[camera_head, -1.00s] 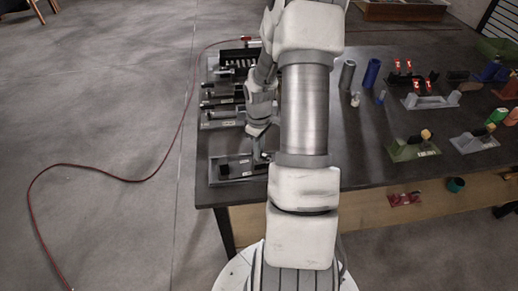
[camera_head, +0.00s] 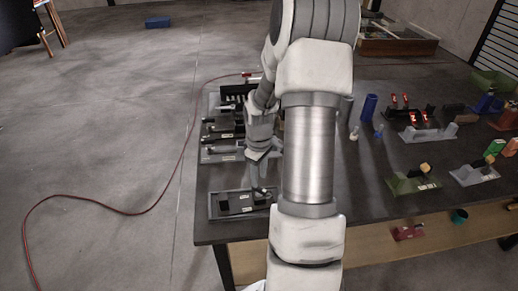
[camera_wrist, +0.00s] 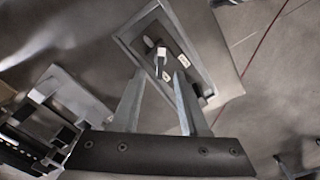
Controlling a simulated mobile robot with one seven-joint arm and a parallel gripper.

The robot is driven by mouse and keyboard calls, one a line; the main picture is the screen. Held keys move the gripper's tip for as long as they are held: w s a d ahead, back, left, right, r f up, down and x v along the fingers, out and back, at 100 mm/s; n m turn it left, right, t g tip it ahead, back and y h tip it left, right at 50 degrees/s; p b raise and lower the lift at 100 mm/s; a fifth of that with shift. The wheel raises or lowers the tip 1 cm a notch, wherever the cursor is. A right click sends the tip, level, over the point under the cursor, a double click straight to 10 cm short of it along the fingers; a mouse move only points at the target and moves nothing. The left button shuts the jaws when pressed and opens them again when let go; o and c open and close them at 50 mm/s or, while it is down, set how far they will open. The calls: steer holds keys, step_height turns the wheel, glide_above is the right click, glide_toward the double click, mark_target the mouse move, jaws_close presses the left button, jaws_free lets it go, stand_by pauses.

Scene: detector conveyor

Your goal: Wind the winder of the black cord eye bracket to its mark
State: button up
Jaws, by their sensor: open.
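A black bracket (camera_head: 236,204) lies in a shallow grey tray (camera_head: 214,216) at the table's near left corner. In the wrist view the tray rim (camera_wrist: 127,45) frames a dark bracket body (camera_wrist: 150,32) with small white labels and a pale-ended part (camera_wrist: 161,52), which could be the winder. I see no contact. The winder's mark cannot be made out.
More dark brackets in trays (camera_head: 222,155) stand behind along the table's left edge. A green bracket (camera_head: 412,184), a grey bracket (camera_head: 474,175) and a blue cylinder (camera_head: 368,107) stand to the right. A red cord (camera_head: 130,212) runs over the floor. The table's front middle is clear.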

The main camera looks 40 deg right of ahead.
mark_target(259, 188)
step_height(259, 188, up, 13)
steer(key=shift+f, duration=0.1)
stand_by(0.6)
